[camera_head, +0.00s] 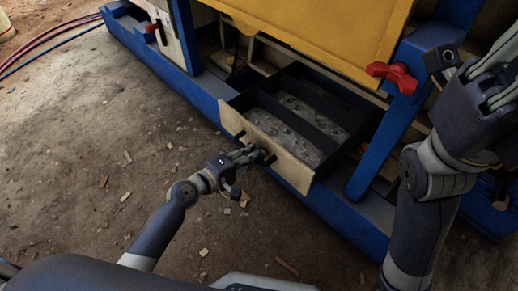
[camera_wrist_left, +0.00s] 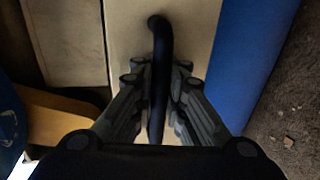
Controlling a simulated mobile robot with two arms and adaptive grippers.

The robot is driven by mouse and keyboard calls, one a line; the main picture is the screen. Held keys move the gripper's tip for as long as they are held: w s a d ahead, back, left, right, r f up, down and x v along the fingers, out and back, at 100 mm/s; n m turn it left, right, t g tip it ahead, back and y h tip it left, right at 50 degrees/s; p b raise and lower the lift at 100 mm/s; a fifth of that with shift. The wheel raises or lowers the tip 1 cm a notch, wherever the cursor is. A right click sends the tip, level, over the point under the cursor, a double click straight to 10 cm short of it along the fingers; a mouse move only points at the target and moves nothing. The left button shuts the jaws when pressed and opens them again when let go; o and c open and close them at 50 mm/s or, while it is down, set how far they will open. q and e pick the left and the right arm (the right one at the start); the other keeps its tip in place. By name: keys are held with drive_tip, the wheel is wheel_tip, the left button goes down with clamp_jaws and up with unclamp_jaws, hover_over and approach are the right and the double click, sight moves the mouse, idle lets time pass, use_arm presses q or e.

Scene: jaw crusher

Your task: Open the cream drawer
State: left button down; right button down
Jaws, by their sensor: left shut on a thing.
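The cream drawer (camera_head: 283,150) stands pulled out of the blue machine frame in the head view. Its dark inside shows several compartments with grey grit in them. My left gripper (camera_head: 256,155) is at the drawer's front, at its dark handle. In the left wrist view the black handle (camera_wrist_left: 159,60) runs between the fingers of my left gripper (camera_wrist_left: 160,108), which is shut on it. The cream drawer front (camera_wrist_left: 190,40) lies behind the handle. My right gripper (camera_head: 490,90) is at the right edge of the head view, apart from the drawer; its fingertips are not clearly shown.
The blue frame (camera_head: 355,222) runs below and beside the drawer. A yellow panel (camera_head: 330,35) hangs above it. A red knob (camera_head: 392,76) sits on the right post. The dirt floor (camera_head: 90,150) in front is open, with small wood chips scattered about. Hoses lie at the upper left.

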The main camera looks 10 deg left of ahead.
use_arm(q)
drive_tip(key=shift+r, duration=0.1)
drive_tip(key=c, duration=1.6)
unclamp_jaws()
drive_tip(key=shift+c, duration=0.2)
drive_tip(key=shift+s+a, duration=0.2)
drive_tip(key=shift+s, duration=0.05)
drive_tip(key=v, duration=1.1)
drive_tip(key=shift+s, duration=0.2)
drive_tip(key=shift+a, duration=0.15)
